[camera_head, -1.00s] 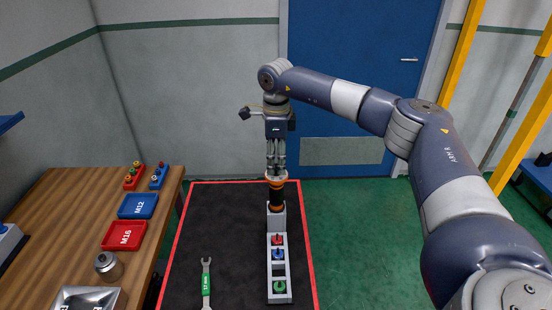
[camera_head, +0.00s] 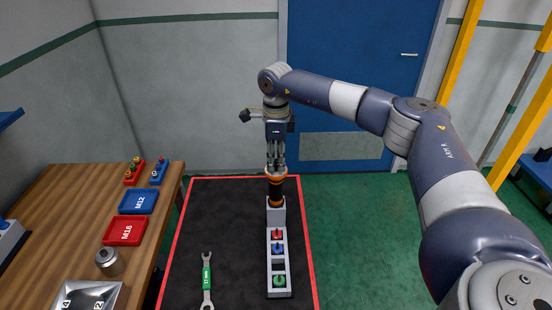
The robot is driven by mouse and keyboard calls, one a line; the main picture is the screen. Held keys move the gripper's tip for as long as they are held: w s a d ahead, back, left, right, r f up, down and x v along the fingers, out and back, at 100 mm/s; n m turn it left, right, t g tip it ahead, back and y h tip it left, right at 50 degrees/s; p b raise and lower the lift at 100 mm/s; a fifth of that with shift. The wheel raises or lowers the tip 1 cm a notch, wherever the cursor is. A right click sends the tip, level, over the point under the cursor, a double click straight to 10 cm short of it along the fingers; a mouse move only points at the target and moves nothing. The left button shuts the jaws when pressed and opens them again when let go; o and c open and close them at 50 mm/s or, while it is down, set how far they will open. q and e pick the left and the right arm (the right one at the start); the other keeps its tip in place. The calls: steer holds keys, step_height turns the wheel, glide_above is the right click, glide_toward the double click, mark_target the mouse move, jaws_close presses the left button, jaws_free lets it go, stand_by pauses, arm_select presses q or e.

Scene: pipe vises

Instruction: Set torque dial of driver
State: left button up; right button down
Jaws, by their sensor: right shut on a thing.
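The driver (camera_head: 276,190) stands upright, with a black body and orange bands, in the grey block at the far end of a grey holder (camera_head: 277,214) on the black mat. My right gripper (camera_head: 276,165) points straight down from above and is shut on the top of the driver, around its pale upper ring. The dial's markings are too small to read. My left gripper is not in view.
The holder's near part carries red (camera_head: 277,234), blue (camera_head: 278,249) and green (camera_head: 279,281) pieces. A green-handled wrench (camera_head: 207,280) lies on the mat (camera_head: 235,235). The wooden table (camera_head: 60,220) at left bears M12 (camera_head: 138,202) and M16 (camera_head: 125,231) trays, a metal cylinder (camera_head: 109,262) and a metal tray (camera_head: 88,296).

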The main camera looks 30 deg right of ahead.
steer(key=shift+n, duration=1)
steer(key=n+b, duration=0.1)
steer(key=n, duration=0.8)
steer(key=shift+b, duration=0.35)
steer(key=n, duration=0.5)
steer(key=shift+w+y, duration=0.1)
steer(key=shift+y, duration=0.2)
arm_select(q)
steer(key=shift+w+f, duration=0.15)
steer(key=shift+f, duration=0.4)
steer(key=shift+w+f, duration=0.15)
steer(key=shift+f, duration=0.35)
arm_select(e)
steer(key=n, duration=0.4)
steer(key=shift+n, duration=1)
steer(key=shift+d, duration=0.1)
steer(key=c, duration=1.3)
jaws_free()
steer(key=shift+c, duration=0.2)
